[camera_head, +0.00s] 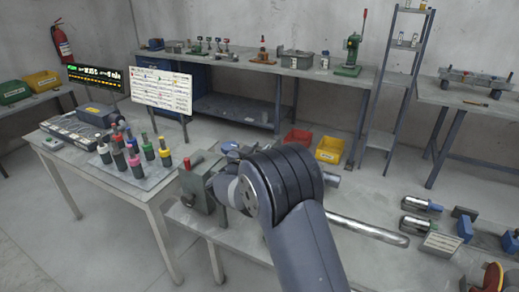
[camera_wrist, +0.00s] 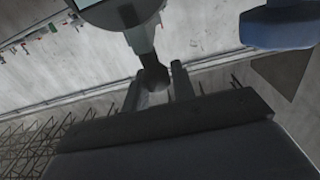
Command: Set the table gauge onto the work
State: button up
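My gripper (camera_wrist: 157,82) shows in the wrist view with its two fingers apart. A dark rounded knob (camera_wrist: 153,76) on a grey-green stem lies between them; whether the fingers press on it I cannot tell. The stem joins a pale-framed piece with a teal face (camera_wrist: 88,3) at the top edge, which may be the table gauge. In the head view my arm hides my gripper. A long shiny metal bar (camera_head: 368,230) sticks out to the right from behind my arm over the bench; I cannot tell whether it is the work.
A grey-green box with a red knob (camera_head: 196,190) stands left of my arm. Colour-banded tools (camera_head: 134,158) stand on the left table. Metal cylinders (camera_head: 420,204) and small blocks lie on the right bench. A blue rounded thing (camera_wrist: 278,27) is at the wrist view's upper right.

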jog(key=o, duration=0.4)
jog(key=shift+a, duration=0.1)
jog(key=shift+c, duration=0.2)
jog(key=b+v, duration=0.2)
jog(key=v, duration=0.8)
jog(key=shift+s+a, duration=0.15)
jog(key=shift+s, duration=0.2)
jog(key=p+x, duration=0.2)
jog(key=x, duration=0.9)
jog(key=shift+s, duration=0.1)
